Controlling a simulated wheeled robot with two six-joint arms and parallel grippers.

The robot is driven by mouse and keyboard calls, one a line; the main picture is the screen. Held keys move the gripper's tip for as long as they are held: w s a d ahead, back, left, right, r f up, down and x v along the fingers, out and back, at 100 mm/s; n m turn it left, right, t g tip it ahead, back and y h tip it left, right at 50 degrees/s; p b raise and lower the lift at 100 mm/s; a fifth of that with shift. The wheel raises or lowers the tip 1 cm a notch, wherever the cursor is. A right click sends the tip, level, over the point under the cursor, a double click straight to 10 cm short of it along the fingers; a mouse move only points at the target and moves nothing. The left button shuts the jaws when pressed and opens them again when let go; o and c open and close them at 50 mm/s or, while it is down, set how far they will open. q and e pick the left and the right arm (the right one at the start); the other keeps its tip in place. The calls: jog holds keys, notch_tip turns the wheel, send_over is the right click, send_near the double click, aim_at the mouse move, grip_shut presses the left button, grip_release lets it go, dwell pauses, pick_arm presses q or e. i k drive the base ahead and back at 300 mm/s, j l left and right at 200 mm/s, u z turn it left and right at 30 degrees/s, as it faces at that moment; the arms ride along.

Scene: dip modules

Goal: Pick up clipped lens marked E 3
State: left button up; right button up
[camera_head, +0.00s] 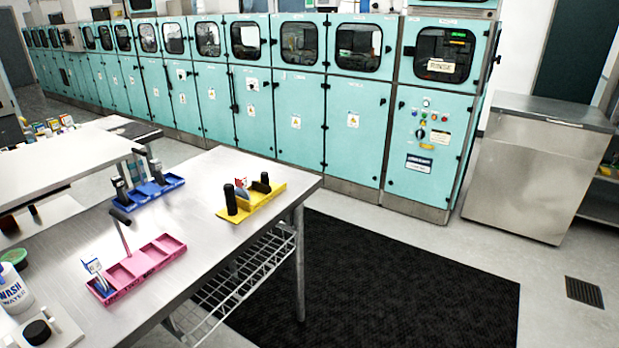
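Three trays stand on a steel table at the left. The yellow tray (266,201) holds two dark upright cylinders and, between them, a small grey disc-like piece (241,192) with a red-marked tag. The pink tray (157,255) holds a piece with a white and blue tag (93,266) at its near left end, and a dark-topped rod (122,234) sticks up from it. The blue tray (172,181) holds upright dark-topped pieces. The markings are too small to read, so I cannot tell which piece is E 3. Neither gripper shows.
A wash water bottle (15,291) and a white block with a black knob (38,332) stand at the table's near left. A wire shelf (235,285) hangs under the table. A black mat (380,290) lies clear on the floor, before teal machines (295,118) and a steel cabinet (530,165).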

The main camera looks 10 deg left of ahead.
aim_at(241, 182)
jog(key=i+l, duration=0.15)
jog(key=i, duration=0.7)
jog(key=i+l+z, duration=0.1)
jog(key=i, duration=0.75)
jog(key=i+l+u, duration=0.1)
jog(key=i+u, duration=0.35)
jog(key=i+l+u, duration=0.2)
jog(key=u, duration=0.25)
jog(key=i+l+u, duration=0.25)
jog(key=u, duration=0.15)
jog(key=i+l+u, duration=0.2)
jog(key=l+u, duration=0.25)
